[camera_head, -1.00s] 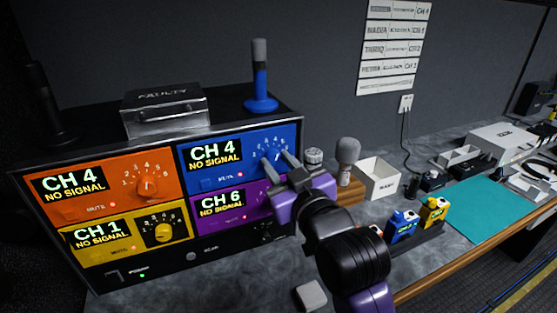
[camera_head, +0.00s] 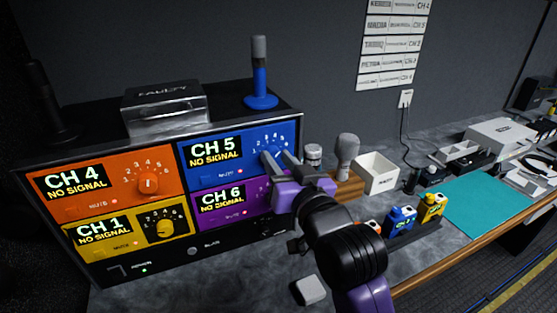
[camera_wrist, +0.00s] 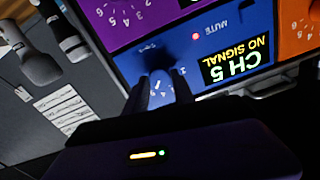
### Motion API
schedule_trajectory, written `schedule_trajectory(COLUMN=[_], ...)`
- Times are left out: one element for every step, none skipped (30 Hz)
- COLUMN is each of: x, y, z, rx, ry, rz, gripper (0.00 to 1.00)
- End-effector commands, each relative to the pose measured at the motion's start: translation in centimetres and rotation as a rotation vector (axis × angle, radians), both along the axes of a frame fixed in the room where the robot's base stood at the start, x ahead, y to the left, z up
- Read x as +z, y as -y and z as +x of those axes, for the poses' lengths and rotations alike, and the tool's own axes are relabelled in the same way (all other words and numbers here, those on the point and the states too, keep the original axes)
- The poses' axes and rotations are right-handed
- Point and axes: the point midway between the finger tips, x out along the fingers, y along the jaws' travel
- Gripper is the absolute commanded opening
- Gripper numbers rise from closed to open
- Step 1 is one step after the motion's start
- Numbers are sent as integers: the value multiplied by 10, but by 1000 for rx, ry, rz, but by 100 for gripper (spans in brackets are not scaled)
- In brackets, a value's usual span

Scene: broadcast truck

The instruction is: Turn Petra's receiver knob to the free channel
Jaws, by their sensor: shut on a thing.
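The receiver rack stands at left with orange (camera_head: 120,182), yellow (camera_head: 135,236), blue (camera_head: 205,178) and purple (camera_head: 255,190) panels. The orange display reads CH 4, yellow CH 1, blue CH 5, purple CH 6; all show NO SIGNAL. My gripper (camera_head: 272,158) is shut on the blue panel's knob, which is mostly hidden by the fingers.
A silver box marked FAULTY (camera_head: 164,104) and a blue microphone stand (camera_head: 260,100) sit on the rack. Right of my gripper are a grey microphone (camera_head: 346,150), a white bin (camera_head: 378,174) and blue and yellow packs (camera_head: 402,221). A teal mat (camera_head: 485,205) lies farther right.

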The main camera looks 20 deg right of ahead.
Motion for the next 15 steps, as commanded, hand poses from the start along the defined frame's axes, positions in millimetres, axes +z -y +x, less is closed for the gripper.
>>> schedule_trajectory(x=[-1,-1,-1,-1,-1,-1,-1,-1,-1,-1,-1,-1,0,0,0], y=[0,0,0,0,0,0,0,0,0,0,0,0,0,0,0], z=[0,0,0,0,0,0,0,0,0,0,0,0,0,0,0], rx=[0,0,0,0,0,0,0,0,0,0,0,0,0,0,0], ry=[-2,-2,-2,-2,-2,-2,-2,-2,-1,-1,-1,-1,-1,-1,-1], rz=[0,0,0,-1,-1,-1,-1,-1,-1,-1,-1,-1,-1,-1,-1], gripper=[0,0,0,0,0,34,40,46,52,52,52,52,52,52,52])
